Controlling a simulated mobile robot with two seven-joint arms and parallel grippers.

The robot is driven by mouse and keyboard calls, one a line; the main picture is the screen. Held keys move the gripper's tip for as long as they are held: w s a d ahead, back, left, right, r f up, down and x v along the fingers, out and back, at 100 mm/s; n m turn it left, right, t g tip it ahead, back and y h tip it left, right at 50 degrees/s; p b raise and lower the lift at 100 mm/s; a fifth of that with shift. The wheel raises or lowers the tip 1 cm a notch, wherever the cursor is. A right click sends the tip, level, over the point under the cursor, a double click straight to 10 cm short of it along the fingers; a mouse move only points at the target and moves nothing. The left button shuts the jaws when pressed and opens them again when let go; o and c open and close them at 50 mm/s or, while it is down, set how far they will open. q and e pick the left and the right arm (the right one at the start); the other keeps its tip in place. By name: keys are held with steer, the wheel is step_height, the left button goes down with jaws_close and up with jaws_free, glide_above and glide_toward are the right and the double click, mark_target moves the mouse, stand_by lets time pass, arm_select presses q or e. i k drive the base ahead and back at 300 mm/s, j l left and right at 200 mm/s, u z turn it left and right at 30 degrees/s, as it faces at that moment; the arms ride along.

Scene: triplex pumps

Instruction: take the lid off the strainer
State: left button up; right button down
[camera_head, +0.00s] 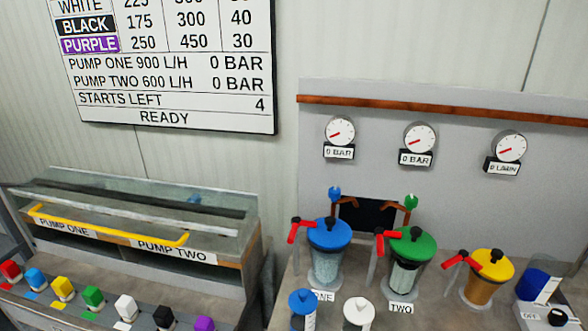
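Three clear vessels with coloured lids stand on the counter at the right; no label names one as the strainer. The blue lid (325,234) sits on a vessel with pale contents (325,268), near a ONE label. The green lid (408,249) sits on a vessel (403,276) near a TWO label. The yellow lid (493,267) sits on a vessel with brownish contents (480,290). All three lids have a dark knob on top. A red handle shows beside each vessel. Neither of my grippers is in view.
A glass-topped case (130,225) with a yellow bar stands at the left. Several coloured blocks (92,296) line its front. A small blue-topped item (302,302) and a white-topped one (358,312) stand in front of the vessels. Gauges (420,137) hang behind. A switch box (540,295) is far right.

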mark_target(497, 267)
steer(key=z, duration=1.35)
